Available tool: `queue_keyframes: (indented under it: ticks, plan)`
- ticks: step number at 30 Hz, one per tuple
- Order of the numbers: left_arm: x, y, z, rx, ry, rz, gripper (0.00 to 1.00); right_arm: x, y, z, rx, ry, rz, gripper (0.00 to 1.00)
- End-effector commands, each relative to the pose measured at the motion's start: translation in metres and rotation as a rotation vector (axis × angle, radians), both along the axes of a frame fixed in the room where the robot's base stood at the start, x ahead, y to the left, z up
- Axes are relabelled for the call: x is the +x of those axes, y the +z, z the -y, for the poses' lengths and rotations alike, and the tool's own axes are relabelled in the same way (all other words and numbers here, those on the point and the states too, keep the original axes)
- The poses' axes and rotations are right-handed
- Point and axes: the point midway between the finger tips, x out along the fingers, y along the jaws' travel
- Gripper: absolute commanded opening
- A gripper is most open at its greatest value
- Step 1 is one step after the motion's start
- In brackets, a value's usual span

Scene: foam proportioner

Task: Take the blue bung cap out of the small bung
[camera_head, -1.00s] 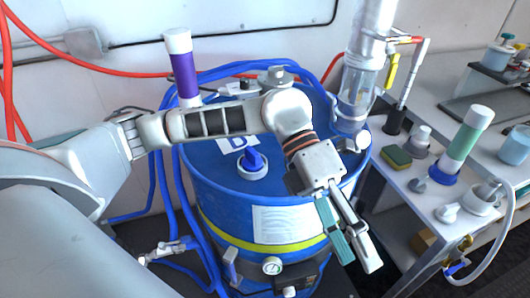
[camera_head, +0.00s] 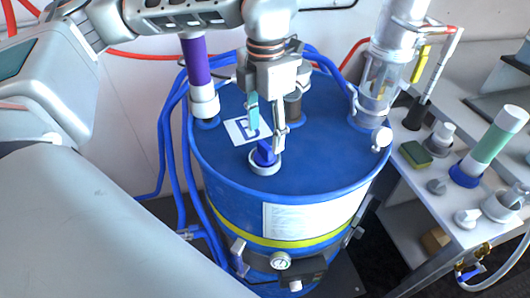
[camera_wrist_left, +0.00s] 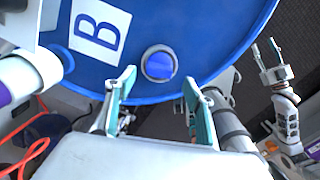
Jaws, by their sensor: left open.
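The blue bung cap (camera_head: 265,153) sits in the pale ring of the small bung (camera_head: 265,167) on top of the blue drum (camera_head: 325,165). It also shows in the left wrist view (camera_wrist_left: 160,65), close in front of the fingertips. My left gripper (camera_head: 266,130) is open above the cap, pointing down, its two fingers spread and empty; its fingertips (camera_wrist_left: 160,82) show on both sides in the wrist view. From these views I cannot tell whether a finger touches the cap. A two-pronged gripper, seemingly my right one (camera_wrist_left: 265,50), shows at the right of the wrist view, prongs apart.
A purple-banded tube (camera_head: 195,65) stands on the drum's left side and a clear cylinder (camera_head: 380,80) on its right. A white label with a "B" (camera_wrist_left: 100,30) lies beside the bung. A bench (camera_head: 425,190) with a sponge (camera_head: 415,154) and bottles stands at right.

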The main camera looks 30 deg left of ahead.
Motion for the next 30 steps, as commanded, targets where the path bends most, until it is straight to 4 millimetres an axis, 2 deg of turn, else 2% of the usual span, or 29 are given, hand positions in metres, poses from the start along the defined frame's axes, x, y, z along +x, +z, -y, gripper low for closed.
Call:
queue_keyframes:
  ticks: [12, 20, 23, 25, 26, 30]
  plan:
    - [-0.002, -0.05, -0.002, -0.002, -0.001, -0.002, 0.53, 0.0, 0.005, 0.0, 0.0, 0.0, 0.0, 0.4]
    - [-0.002, -0.053, -0.002, -0.003, -0.001, 0.001, 0.53, 0.0, 0.005, 0.0, 0.0, 0.0, 0.0, 0.4]
    - [-0.002, -0.053, -0.002, -0.003, -0.001, 0.001, 0.33, 0.0, 0.005, 0.0, 0.0, 0.0, 0.0, 0.4]
    - [-0.002, -0.053, -0.002, -0.002, -0.001, 0.0, 0.14, 0.0, 0.005, 0.0, 0.0, 0.0, 0.0, 0.4]
    - [-0.002, -0.053, -0.002, -0.002, -0.001, 0.0, 0.1, 0.0, 0.005, 0.0, 0.0, 0.0, 0.0, 0.4]
    - [-0.002, -0.053, -0.002, -0.002, -0.001, 0.0, 0.1, 0.0, 0.005, 0.0, 0.0, 0.0, 0.0, 0.4]
